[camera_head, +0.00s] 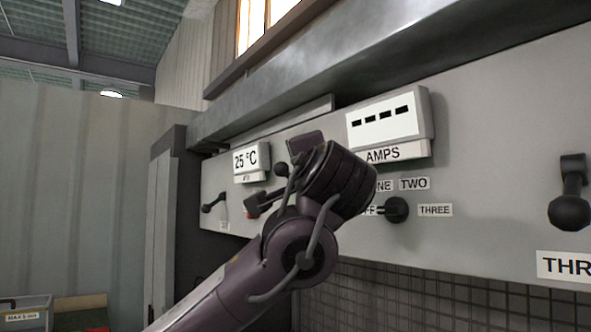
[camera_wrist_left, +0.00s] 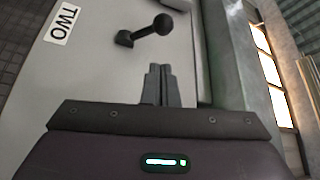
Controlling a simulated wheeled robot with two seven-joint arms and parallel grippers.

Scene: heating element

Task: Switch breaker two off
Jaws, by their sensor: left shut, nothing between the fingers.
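Breaker two's lever shows in the left wrist view as a dark arm with a round black knob (camera_wrist_left: 163,24), beside the label TWO (camera_wrist_left: 62,25). Its knob sits on the opposite side of its base from that label. My left gripper (camera_wrist_left: 160,72) is shut and empty, its fingertips pointing toward the panel, short of the lever with a visible gap. In the head view my left wrist covers the middle of the panel and its fingers are not clearly seen. A dark knob (camera_head: 282,170) shows just left of the wrist; I cannot tell for certain whether it is breaker two's. My right gripper is not in view.
The panel (camera_head: 500,140) carries an AMPS display (camera_head: 388,118), a 25 °C display (camera_head: 250,162), a rotary selector (camera_head: 397,210) and a breaker at right with its knob down (camera_head: 571,212). Another small lever (camera_head: 213,203) is at left. A metal ledge (camera_head: 400,55) overhangs the panel.

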